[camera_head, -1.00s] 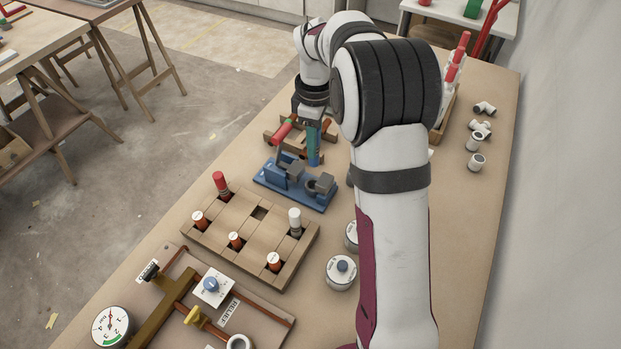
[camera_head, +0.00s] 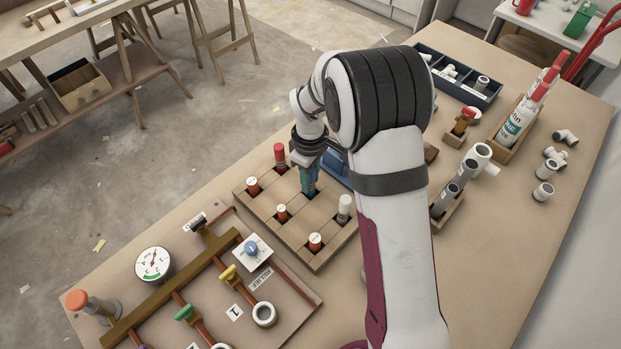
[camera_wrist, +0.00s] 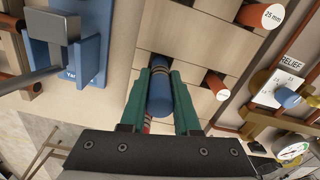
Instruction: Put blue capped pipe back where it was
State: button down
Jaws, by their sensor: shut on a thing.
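My gripper (camera_head: 309,188) is over the back part of the wooden pipe rack (camera_head: 306,254), between the red-capped pipe (camera_head: 280,153) and the white-capped pipe (camera_head: 344,206). In the wrist view, its green fingers (camera_wrist: 160,95) are shut on the blue capped pipe (camera_wrist: 160,98), which shows dark and light bands near its far end. The pipe is in line with the rack's wooden blocks (camera_wrist: 190,45). The fingers hide most of it in the head view. I cannot tell whether its lower end is inside a slot.
Orange pipes with white tops (camera_head: 315,241) stand in other rack slots. A blue vise (camera_head: 338,168) is just behind the rack, partly hidden by my arm. The valve board with a gauge (camera_head: 154,263) lies in front. Bottles (camera_head: 515,122) and loose white fittings (camera_head: 543,191) are at right.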

jog(key=shift+f, duration=0.35)
jog(key=shift+f, duration=0.1)
jog(key=c, duration=0.6)
grip_release()
jog(key=shift+c, duration=0.2)
